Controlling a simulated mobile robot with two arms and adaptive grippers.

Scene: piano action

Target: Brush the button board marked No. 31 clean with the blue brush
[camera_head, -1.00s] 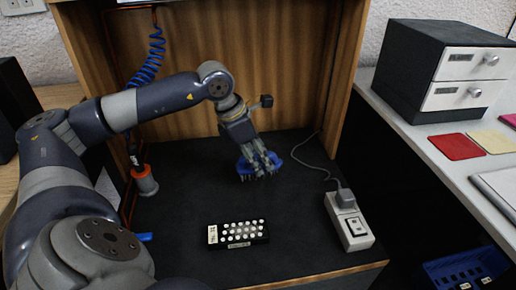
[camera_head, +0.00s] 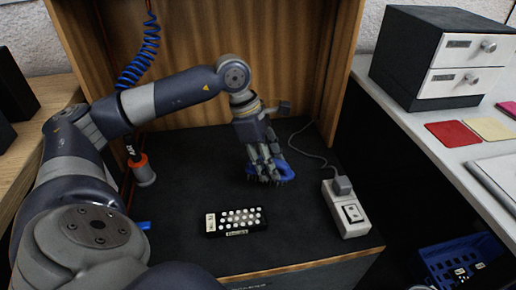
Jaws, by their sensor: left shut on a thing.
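The button board (camera_head: 236,220) lies on the dark bench top near its front edge. It is black with rows of round white buttons and a pale label at its left end, too small to read for sure. My left gripper (camera_head: 264,172) is shut on the blue brush (camera_head: 286,171). It holds the brush behind and a little to the right of the board, apart from it, with dark bristles facing down. The fingers hide part of the brush. My right gripper is not in view.
A white switch box (camera_head: 346,212) with a plugged-in grey cable stands right of the board. A coiled blue hose (camera_head: 139,58) and an orange-collared nozzle (camera_head: 142,170) are at the left. A drawer unit (camera_head: 441,60) stands on the white side table. A blue crate (camera_head: 462,262) is low right.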

